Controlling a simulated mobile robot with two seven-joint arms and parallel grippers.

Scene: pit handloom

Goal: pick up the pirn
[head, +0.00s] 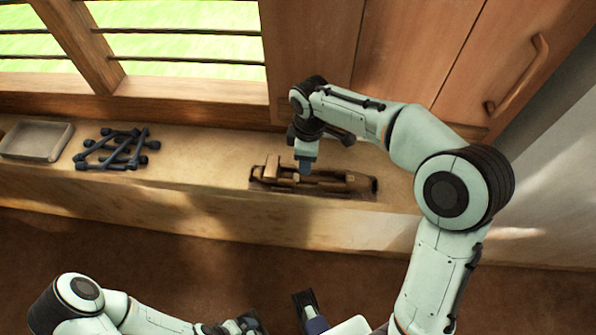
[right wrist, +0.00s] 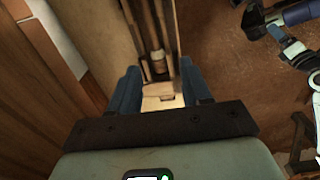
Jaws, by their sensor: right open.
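A long dark brown wooden holder (head: 352,186) lies on the ledge below the cupboard. Lighter wooden pieces lie in or on it, and I cannot clearly tell the pirn from them in the head view. In the right wrist view, a pale rounded piece (right wrist: 158,62), perhaps the pirn, sits in the dark trough just beyond the fingertips. My right gripper (head: 306,172) points down over the middle of the holder. Its blue fingers (right wrist: 160,80) are apart, with a light wooden block (right wrist: 160,98) showing between them.
A grey tray (head: 35,140) and a pile of dark rods with knobbed ends (head: 115,150) stand on the ledge (head: 205,160) to the left. The ledge between pile and holder is clear. A barred window is behind, and a wooden cupboard with a handle (head: 518,75) is at right.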

